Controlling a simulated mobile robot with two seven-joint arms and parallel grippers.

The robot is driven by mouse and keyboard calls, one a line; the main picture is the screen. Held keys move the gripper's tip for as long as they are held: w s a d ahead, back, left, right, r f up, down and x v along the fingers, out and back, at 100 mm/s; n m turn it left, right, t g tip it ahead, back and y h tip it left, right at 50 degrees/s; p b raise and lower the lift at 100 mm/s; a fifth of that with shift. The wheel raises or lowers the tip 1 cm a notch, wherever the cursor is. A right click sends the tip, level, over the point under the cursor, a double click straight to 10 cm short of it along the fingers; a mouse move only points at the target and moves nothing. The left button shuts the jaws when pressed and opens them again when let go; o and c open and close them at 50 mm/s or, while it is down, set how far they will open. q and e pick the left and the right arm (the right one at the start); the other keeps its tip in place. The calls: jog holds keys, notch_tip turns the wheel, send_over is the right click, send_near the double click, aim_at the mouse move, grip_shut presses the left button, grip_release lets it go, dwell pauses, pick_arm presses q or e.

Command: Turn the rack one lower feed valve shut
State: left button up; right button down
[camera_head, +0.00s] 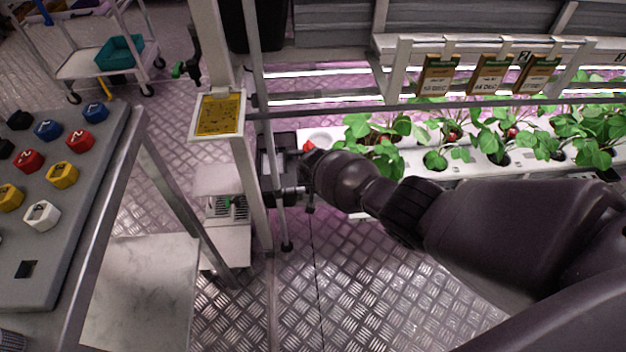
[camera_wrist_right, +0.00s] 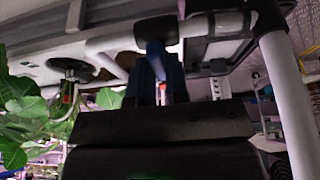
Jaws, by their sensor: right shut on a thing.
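In the right wrist view, a blue valve lever (camera_wrist_right: 155,58) hangs from a dark fitting on a pale horizontal pipe (camera_wrist_right: 112,42). My right gripper (camera_wrist_right: 158,88) is shut on this blue lever, its two dark fingers on either side of it. In the head view, my right arm reaches in from the right to the rack's left end, near the upright post; the lever and fingertips cannot be made out there. My left gripper is not in view.
White planting channels (camera_head: 470,165) run right. A metal post (camera_head: 235,110) carries a yellow sign (camera_head: 219,115). A grey button console (camera_head: 60,190) stands left. The tread-plate floor between is open.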

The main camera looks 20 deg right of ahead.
dwell(0.5)
jog(key=c, duration=1.1)
grip_release()
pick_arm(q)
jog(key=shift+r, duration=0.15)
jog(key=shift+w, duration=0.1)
pick_arm(e)
jog(key=shift+r, duration=0.3)
pick_arm(q)
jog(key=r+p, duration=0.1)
jog(key=p, duration=0.2)
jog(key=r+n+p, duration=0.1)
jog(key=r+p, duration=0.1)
jog(key=p, duration=0.1)
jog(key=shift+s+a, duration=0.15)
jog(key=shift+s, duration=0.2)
pick_arm(e)
jog(key=v, duration=1)
jog(key=shift+s+a, duration=0.1)
jog(key=shift+s, duration=0.05)
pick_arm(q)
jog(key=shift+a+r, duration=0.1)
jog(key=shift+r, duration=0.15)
